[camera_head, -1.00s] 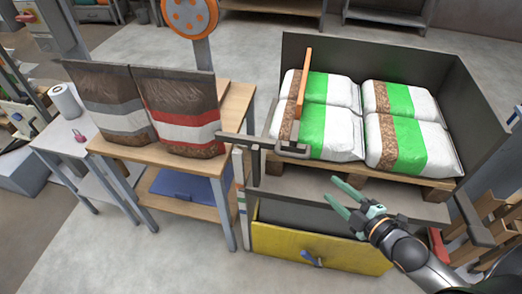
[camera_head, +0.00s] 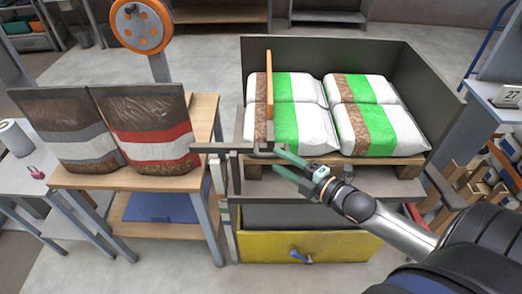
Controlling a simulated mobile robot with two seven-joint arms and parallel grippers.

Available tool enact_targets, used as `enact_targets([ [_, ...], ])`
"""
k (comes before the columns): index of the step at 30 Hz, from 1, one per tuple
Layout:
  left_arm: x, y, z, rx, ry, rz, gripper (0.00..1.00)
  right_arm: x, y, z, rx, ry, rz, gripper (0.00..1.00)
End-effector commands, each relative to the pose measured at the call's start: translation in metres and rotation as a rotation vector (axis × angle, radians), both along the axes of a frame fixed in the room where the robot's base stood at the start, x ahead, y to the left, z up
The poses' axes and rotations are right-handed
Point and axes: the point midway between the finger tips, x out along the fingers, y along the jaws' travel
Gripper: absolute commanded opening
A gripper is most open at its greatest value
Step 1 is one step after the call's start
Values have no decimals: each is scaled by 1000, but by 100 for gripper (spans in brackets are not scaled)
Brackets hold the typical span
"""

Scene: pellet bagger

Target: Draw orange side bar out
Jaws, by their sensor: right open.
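The orange side bar (camera_head: 269,84) stands upright at the left side of the bag stack. I cannot tell whether a finger touches the bracket. My left gripper is not in view.
White-and-green bags (camera_head: 378,131) lie on a wooden pallet (camera_head: 395,170) inside grey walls (camera_head: 442,95). A yellow drawer (camera_head: 340,247) with a blue handle is below. Two brown bags (camera_head: 148,125) stand on a wooden table (camera_head: 206,112) at the left.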

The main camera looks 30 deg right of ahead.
Motion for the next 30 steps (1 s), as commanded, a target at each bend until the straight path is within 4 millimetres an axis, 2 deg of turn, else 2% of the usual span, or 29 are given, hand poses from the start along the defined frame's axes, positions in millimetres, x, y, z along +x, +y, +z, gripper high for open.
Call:
enact_targets([
  [9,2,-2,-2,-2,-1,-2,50,45,11,-6,3,-3,-1,50],
  [15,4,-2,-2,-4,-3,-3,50,64,16,-9,2,-1,-1,50],
  [21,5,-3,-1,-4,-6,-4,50,71,18,-11,1,0,0,50],
  [29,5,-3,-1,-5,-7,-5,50,72,18,-11,1,1,0,50],
  [30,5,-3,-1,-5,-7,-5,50,72,18,-11,1,1,0,45],
])
